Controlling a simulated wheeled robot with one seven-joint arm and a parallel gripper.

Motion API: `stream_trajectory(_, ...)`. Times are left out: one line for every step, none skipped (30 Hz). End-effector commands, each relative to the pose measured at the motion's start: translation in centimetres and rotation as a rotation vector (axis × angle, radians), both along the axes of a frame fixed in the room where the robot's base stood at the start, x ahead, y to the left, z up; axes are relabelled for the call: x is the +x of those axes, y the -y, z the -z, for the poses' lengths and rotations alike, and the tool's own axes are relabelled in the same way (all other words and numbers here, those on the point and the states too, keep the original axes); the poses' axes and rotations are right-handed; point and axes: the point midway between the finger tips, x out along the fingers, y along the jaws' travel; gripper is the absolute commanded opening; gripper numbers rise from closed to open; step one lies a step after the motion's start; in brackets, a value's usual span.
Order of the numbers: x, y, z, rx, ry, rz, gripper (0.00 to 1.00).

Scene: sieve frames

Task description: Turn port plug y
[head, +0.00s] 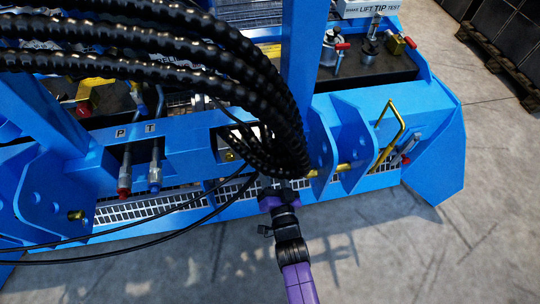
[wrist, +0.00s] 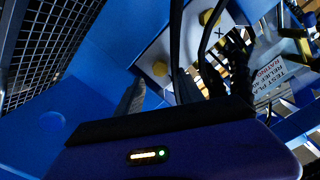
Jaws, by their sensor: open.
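In the wrist view a pale block carries a yellow hex plug (wrist: 160,68) and a second yellow hex plug (wrist: 210,17). An X mark shows beside them; I can read no Y, so I cannot tell which plug is y. In the head view the pale block (head: 237,141) sits in an opening of the blue frame, partly behind black hoses. My gripper (head: 272,184) is at the frame's front edge, its tips hidden by the hoses. In the wrist view my gripper (wrist: 188,68) is open in front of the block, with no plug held.
Thick black hoses (head: 200,75) arch across the frame and come down by my gripper. Thin dark lines cross the wrist view. Blue brackets (head: 350,145) with a brass handle (head: 391,133) stand to the right. The concrete floor (head: 380,260) in front is clear.

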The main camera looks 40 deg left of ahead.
Motion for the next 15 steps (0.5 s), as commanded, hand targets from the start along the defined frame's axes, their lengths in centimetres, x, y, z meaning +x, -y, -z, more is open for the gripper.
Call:
stream_trajectory(-0.4,0.8,-0.5,-0.001,-0.004,0.005,0.45)
stream_trajectory(-0.8,1.1,-0.5,-0.001,-0.005,0.004,0.45)
stream_trajectory(-1.1,1.5,-0.5,0.0,-0.004,0.003,0.45)
stream_trajectory(-1.4,1.7,-0.5,-0.001,-0.003,0.003,0.45)
stream_trajectory(-1.6,2.0,-0.4,-0.001,-0.005,0.004,0.45)
stream_trajectory(-1.8,2.3,-0.4,-0.002,-0.003,0.004,0.45)
stream_trajectory(-2.0,2.5,-0.3,-0.001,-0.003,0.003,0.45)
stream_trajectory(-2.2,2.7,-0.3,-0.002,-0.003,0.003,0.45)
stream_trajectory(-2.4,2.9,-0.2,0.0,-0.004,0.003,0.45)
stream_trajectory(-2.5,3.0,-0.2,0.0,-0.004,0.002,0.45)
stream_trajectory(-2.6,3.1,-0.2,0.0,-0.003,0.001,0.45)
stream_trajectory(-2.7,3.1,-0.1,0.0,-0.002,0.0,0.45)
stream_trajectory(-2.8,3.2,-0.1,0.0,-0.002,0.0,0.45)
stream_trajectory(-2.8,3.2,-0.1,0.0,-0.002,0.0,0.45)
stream_trajectory(-2.8,3.2,0.0,0.001,-0.002,-0.001,0.45)
